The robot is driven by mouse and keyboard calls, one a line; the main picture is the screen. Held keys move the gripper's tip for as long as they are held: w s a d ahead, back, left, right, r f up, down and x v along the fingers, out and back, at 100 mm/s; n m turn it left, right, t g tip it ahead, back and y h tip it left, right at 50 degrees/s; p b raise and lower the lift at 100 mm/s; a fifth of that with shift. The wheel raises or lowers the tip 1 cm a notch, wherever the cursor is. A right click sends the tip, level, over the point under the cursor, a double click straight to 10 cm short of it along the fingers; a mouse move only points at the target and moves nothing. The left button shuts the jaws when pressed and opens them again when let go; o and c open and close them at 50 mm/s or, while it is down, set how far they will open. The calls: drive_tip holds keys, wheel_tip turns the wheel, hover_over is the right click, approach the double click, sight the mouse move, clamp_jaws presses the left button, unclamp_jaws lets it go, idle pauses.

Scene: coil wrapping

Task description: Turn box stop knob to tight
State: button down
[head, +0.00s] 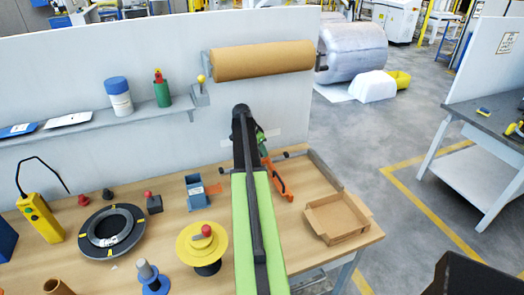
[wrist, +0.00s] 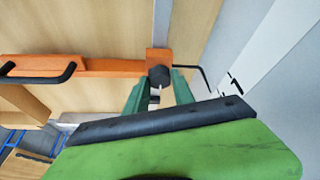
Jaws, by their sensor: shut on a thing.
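The box stop (wrist: 105,67) is an orange bar with a block at its right end in the wrist view; it also shows in the head view (head: 281,183) at the back right of the workbench. Its dark round knob (wrist: 158,73) sits on the block. My gripper (wrist: 159,86) has its green fingers on either side of the knob and is shut on it. In the head view my gripper is mostly hidden behind my arm and the knob cannot be made out. Whether the knob is tight or loose cannot be told. A black handle lies at the bar's left end.
An open cardboard box (head: 325,231) lies on the workbench (head: 300,257) right of the stop. A grey rail (head: 325,167) runs behind it. A blue holder (head: 196,192) and a yellow spool (head: 186,250) stand left of my arm.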

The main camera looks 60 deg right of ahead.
drive_tip(key=shift+m, duration=0.4)
drive_tip(key=shift+s, duration=0.1)
drive_tip(key=c, duration=1.1)
unclamp_jaws()
drive_tip(key=shift+o, duration=0.2)
drive_tip(key=shift+r, duration=0.1)
drive_tip(key=p+v, duration=0.7)
drive_tip(key=shift+a+r, duration=0.1)
